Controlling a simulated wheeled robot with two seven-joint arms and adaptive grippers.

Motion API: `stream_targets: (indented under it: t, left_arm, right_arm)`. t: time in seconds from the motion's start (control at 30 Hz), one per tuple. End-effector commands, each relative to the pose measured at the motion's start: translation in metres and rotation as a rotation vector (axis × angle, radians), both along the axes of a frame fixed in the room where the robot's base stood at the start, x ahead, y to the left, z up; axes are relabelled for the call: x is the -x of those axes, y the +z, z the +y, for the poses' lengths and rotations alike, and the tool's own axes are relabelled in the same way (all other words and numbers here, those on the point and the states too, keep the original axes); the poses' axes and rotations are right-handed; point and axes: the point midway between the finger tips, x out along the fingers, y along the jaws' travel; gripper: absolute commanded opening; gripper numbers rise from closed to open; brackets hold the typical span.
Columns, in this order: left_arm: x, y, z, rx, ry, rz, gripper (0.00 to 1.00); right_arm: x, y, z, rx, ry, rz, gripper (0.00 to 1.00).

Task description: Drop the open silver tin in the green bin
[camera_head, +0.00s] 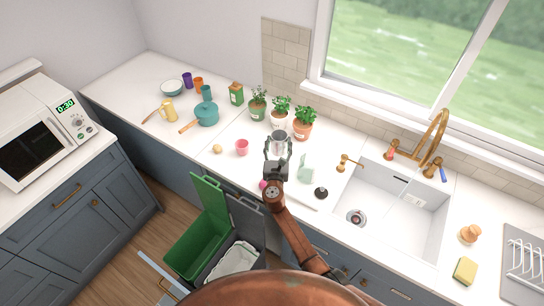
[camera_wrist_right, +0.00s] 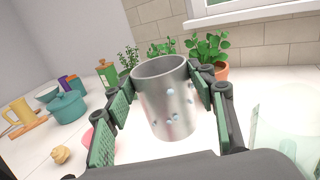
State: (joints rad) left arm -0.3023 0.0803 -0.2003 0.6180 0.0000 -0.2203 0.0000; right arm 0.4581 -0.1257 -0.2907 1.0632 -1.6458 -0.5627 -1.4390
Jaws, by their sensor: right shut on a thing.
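The open silver tin (camera_wrist_right: 166,100) is upright between the fingers of my right gripper (camera_head: 278,148), which is shut on it. The tin (camera_head: 279,137) also shows in the head view, over the counter in front of the potted plants. In the right wrist view its open rim is at the top and the finger pads press on both sides. The green bin (camera_head: 198,243) stands open in a pulled-out drawer below the counter's front edge, left of and below my right gripper in the head view. My left gripper is not in view.
A grey bin with a white liner (camera_head: 238,257) is beside the green bin. A pink cup (camera_head: 242,147), a teal pot (camera_head: 207,115) and potted plants (camera_head: 303,124) stand on the counter. A sink (camera_head: 400,205) is at the right, a microwave (camera_head: 42,125) at the left.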

Motion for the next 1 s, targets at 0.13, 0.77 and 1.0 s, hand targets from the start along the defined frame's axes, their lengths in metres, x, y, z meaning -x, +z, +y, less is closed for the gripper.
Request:
stream_targets:
  t: [0.13, 0.77, 1.0]
  left_arm:
    - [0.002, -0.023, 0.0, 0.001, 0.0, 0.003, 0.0]
    - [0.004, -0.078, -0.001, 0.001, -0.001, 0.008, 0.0]
    - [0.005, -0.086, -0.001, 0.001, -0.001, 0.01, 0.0]
  right_arm:
    - [0.0, -0.025, 0.0, 0.0, 0.0, 0.001, 0.27]
    - [0.0, -0.085, 0.003, -0.001, 0.003, 0.001, 0.27]
    - [0.0, -0.093, 0.003, -0.001, 0.004, 0.0, 0.27]
